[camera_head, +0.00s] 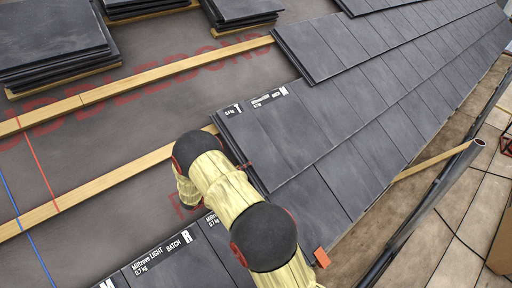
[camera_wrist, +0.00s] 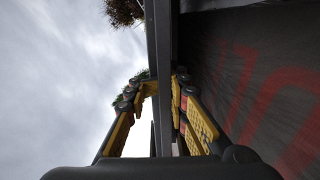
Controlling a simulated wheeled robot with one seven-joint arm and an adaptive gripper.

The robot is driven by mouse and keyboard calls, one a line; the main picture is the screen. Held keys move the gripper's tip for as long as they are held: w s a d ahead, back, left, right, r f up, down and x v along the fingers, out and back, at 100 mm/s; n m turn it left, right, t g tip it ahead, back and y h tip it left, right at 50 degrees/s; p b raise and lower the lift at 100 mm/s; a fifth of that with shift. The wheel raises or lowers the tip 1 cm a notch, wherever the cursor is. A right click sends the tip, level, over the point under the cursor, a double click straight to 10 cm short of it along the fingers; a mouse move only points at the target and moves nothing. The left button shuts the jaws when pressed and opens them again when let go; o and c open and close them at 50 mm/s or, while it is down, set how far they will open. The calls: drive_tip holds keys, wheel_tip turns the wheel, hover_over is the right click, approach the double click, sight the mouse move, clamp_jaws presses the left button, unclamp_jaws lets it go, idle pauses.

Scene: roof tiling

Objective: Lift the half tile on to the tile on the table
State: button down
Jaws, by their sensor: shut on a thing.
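In the wrist view, the fingertips of my gripper (camera_wrist: 160,84) are closed on a thin dark grey slab (camera_wrist: 158,40) seen edge-on. It looks like a tile, but whether it is the half tile cannot be told. In the head view my arm hides the gripper and what it holds; the arm reaches down beside the left edge of the laid dark tiles (camera_head: 300,135). Labelled grey tiles (camera_head: 160,268) lie at the bottom, partly behind the arm. No table can be made out in either view.
Tile stacks (camera_head: 55,45) stand at the upper left on the dark membrane (camera_head: 110,130). Wooden battens (camera_head: 110,88) cross it. A small orange piece (camera_head: 321,257) lies at the lower tile edge. A dark gutter (camera_head: 425,220) runs along the right.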

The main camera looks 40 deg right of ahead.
drive_tip(key=shift+r, duration=0.1)
drive_tip(key=shift+s+r+p, duration=0.45)
drive_tip(key=shift+s+r, duration=0.05)
drive_tip(key=shift+r, duration=0.35)
drive_tip(key=shift+s+r+p, duration=0.45)
drive_tip(key=shift+s+r, duration=0.05)
drive_tip(key=shift+r, duration=0.3)
drive_tip(key=shift+r, duration=0.15)
drive_tip(key=s+r, duration=0.1)
drive_tip(key=r+p, duration=0.1)
drive_tip(key=s+r+p, duration=0.1)
drive_tip(key=r, duration=0.1)
drive_tip(key=shift+s+a, duration=0.1)
drive_tip(key=shift+s, duration=0.2)
drive_tip(key=s+r+p, duration=0.2)
drive_tip(key=s+r, duration=0.1)
drive_tip(key=s, duration=0.4)
drive_tip(key=s+r+p, duration=0.2)
drive_tip(key=s+r, duration=0.2)
drive_tip(key=s, duration=0.3)
drive_tip(key=shift+a+p, duration=0.4)
idle(0.8)
